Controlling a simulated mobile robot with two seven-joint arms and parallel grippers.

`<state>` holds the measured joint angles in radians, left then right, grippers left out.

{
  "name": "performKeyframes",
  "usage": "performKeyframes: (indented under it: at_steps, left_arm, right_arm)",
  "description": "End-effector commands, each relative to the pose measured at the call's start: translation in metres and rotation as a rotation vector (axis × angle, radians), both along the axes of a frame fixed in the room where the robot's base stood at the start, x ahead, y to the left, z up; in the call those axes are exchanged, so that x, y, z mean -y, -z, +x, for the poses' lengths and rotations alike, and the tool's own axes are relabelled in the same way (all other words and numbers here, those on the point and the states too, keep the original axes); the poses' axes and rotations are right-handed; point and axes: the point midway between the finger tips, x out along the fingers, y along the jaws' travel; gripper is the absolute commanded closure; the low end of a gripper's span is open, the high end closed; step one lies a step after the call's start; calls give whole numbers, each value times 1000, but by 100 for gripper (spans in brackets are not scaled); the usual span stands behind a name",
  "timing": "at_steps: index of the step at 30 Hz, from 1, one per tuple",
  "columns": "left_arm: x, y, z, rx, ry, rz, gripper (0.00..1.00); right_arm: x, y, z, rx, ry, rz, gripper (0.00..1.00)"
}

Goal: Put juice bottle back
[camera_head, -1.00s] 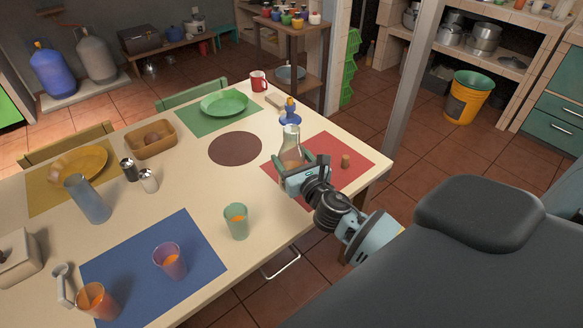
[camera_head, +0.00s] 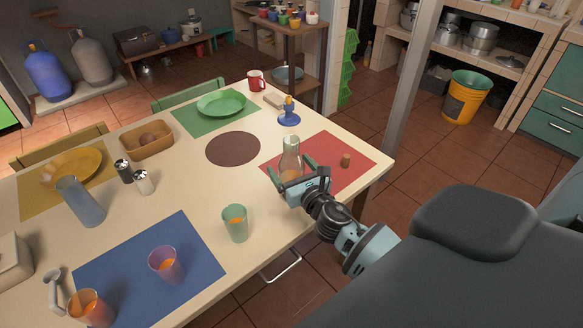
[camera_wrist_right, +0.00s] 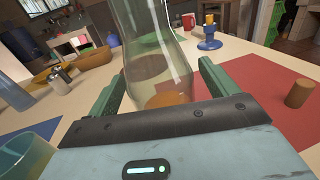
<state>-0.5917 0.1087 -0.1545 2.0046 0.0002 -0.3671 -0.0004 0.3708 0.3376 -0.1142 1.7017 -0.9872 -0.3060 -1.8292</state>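The juice bottle (camera_head: 290,160) is a clear glass carafe with a little orange juice at the bottom. It is upright at the left part of the red placemat (camera_head: 345,171); the gripper partly hides its base. My right gripper (camera_head: 291,170) is open, its green fingers spread on either side of the bottle. In the right wrist view the bottle (camera_wrist_right: 152,50) stands between the fingers, with a gap at the right finger; contact at the left finger is unclear. A cork (camera_head: 346,160) stands on the red placemat, apart from the bottle. My left gripper is not in view.
A blue candle holder (camera_head: 289,118) stands behind the bottle. A green glass (camera_head: 235,223) with orange juice is left of my right gripper. A brown round mat (camera_head: 233,149) lies bare at the table's middle. The table's right edge is close to my arm.

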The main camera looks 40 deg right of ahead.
Motion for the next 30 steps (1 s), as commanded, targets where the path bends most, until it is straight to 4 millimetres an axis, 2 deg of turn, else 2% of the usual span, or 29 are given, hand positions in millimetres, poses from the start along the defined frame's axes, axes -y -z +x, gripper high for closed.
performKeyframes:
  at_steps: [9,11,24,30]
  left_arm:
    - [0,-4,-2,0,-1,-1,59]
    - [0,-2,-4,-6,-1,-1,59]
    - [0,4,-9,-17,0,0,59]
    - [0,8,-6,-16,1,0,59]
  right_arm:
    - [0,-5,0,2,0,0,15]
    - [-1,-3,-6,0,0,-1,15]
    - [-12,-1,-82,-4,-1,1,15]
    - [-16,-2,-108,-3,0,0,15]
